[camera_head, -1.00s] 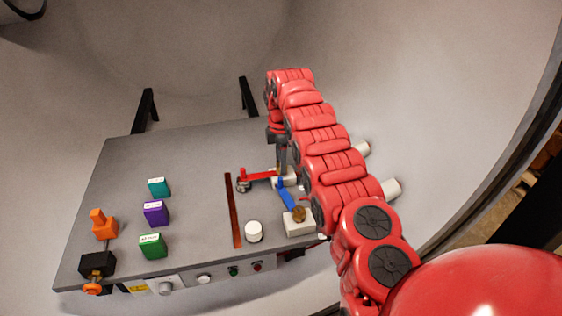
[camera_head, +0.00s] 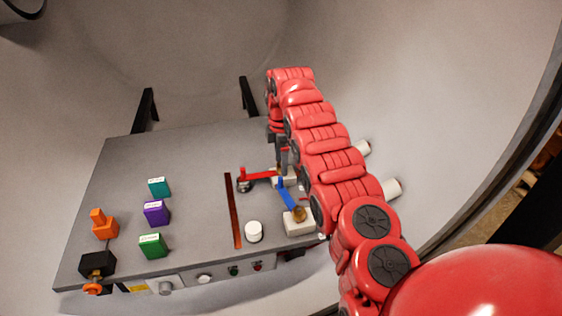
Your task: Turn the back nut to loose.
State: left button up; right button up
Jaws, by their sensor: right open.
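My right arm reaches in from the right, and its gripper (camera_head: 282,157) points down at the back white block (camera_head: 284,177) on the grey table. The jaws are open around or just over the back nut's place, and the nut itself is mostly hidden by them. I cannot tell whether they touch it. A red bar (camera_head: 260,175) runs left from the back block. A blue bar (camera_head: 288,195) runs between the back block and the front white block (camera_head: 299,227). A brass nut (camera_head: 299,214) sits on the front block. My left gripper is not in view.
Teal (camera_head: 158,187), purple (camera_head: 155,213) and green (camera_head: 152,246) blocks, an orange part (camera_head: 104,225) and a black box (camera_head: 97,264) stand on the left of the table. A white knob (camera_head: 254,232) stands beside a dark red slot (camera_head: 233,210). Curved furnace walls surround the table.

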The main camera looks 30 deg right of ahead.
notch_tip(320, 180, up, 3)
jog(key=shift+w+a+f, duration=0.1)
jog(key=shift+f, duration=0.1)
notch_tip(320, 180, up, 14)
jog(key=p, duration=1.4)
jog(key=shift+r, duration=0.25)
